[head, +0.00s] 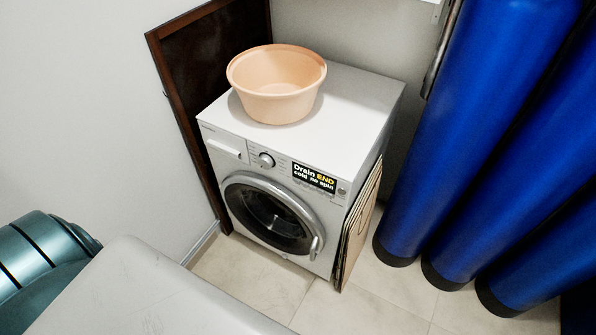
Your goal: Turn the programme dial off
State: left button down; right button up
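The programme dial (266,160) is a round silver knob on the front control panel of a white washing machine (358,105). Its pointer is too small to read. A black label (314,178) to the right of the dial reads "Drain END" and "cold no spin". The round door (270,215) below the panel looks shut, with a silver handle at its right. Neither of my grippers is in view.
A peach plastic basin (277,85) stands on the machine's top. A dark wooden panel (205,75) stands at its left, and flat cardboard (357,230) leans on its right side. Several tall blue vessels (490,110) stand at the right. Pale tiled floor (340,308) is bare in front.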

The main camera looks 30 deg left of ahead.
aim_at(264, 161)
jog(key=u, duration=1.15)
